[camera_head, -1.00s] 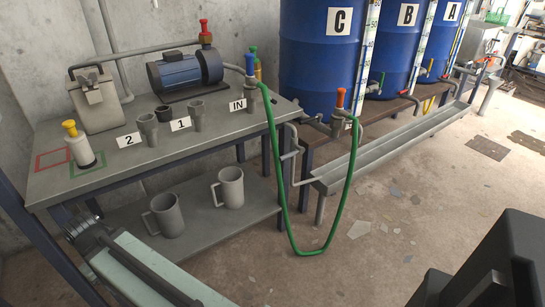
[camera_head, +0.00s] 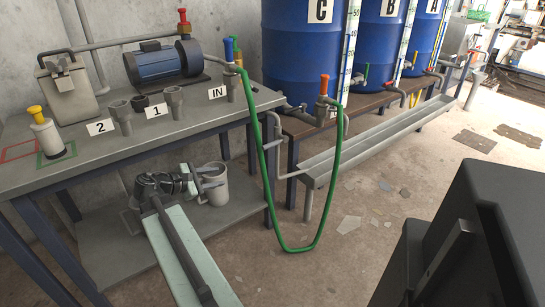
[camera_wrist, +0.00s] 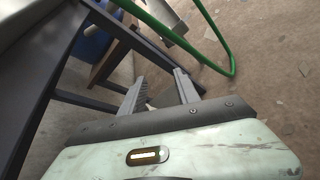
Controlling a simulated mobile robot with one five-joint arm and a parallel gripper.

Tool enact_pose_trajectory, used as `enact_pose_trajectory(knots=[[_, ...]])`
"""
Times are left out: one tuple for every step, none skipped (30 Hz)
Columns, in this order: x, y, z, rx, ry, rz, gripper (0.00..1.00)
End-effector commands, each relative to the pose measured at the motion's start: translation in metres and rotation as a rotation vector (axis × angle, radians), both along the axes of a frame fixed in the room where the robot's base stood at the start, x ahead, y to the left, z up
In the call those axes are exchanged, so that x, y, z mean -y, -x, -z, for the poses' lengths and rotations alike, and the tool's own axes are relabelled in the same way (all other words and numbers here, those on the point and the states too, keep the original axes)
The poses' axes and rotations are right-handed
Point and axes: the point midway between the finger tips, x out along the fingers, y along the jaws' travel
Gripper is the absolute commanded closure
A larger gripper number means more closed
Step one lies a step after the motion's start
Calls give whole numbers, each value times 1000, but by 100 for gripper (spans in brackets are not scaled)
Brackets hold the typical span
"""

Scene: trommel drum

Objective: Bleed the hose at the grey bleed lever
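The green hose (camera_head: 273,205) hangs in a loop from the blue-topped fitting (camera_head: 229,52) by the IN label to the orange-topped fitting (camera_head: 323,88) in front of drum C. Its lower loop also shows in the wrist view (camera_wrist: 229,50). Grey pipework (camera_head: 272,147) stands beside the hose between bench and drum stand; I cannot clearly make out the grey bleed lever there. My gripper (camera_head: 207,180) is in front of the lower shelf, left of the hose and apart from it. In the wrist view my gripper (camera_wrist: 158,78) has its fingers apart with nothing between them.
The bench (camera_head: 200,115) carries a pump (camera_head: 160,63), grey cups and a yellow-topped bottle (camera_head: 44,132). A mug (camera_head: 216,188) stands on the lower shelf behind my gripper. The trough (camera_head: 380,140) lies right of the hose. The floor in front is open.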

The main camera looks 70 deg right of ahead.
Motion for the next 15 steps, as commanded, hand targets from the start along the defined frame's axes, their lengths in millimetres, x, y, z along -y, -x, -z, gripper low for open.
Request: enact_pose_trajectory(knots=[[35, 34, -8, -142, 56, 20, 62], [49, 51, -19, -227, 83, 27, 62], [65, 70, -33, -325, 109, 37, 62], [73, 81, -41, -387, 122, 46, 62], [80, 90, -49, -440, 133, 53, 62], [86, 99, -56, -494, 142, 63, 62], [89, 103, -61, -524, 147, 67, 62], [91, 107, -64, -545, 149, 70, 62], [92, 109, -67, -562, 152, 72, 62], [93, 110, -68, -567, 153, 73, 62], [93, 110, -69, -569, 153, 73, 62], [94, 110, -69, -568, 152, 72, 62], [96, 111, -69, -567, 152, 72, 62], [98, 112, -69, -567, 152, 72, 62], [103, 115, -69, -566, 152, 73, 62]])
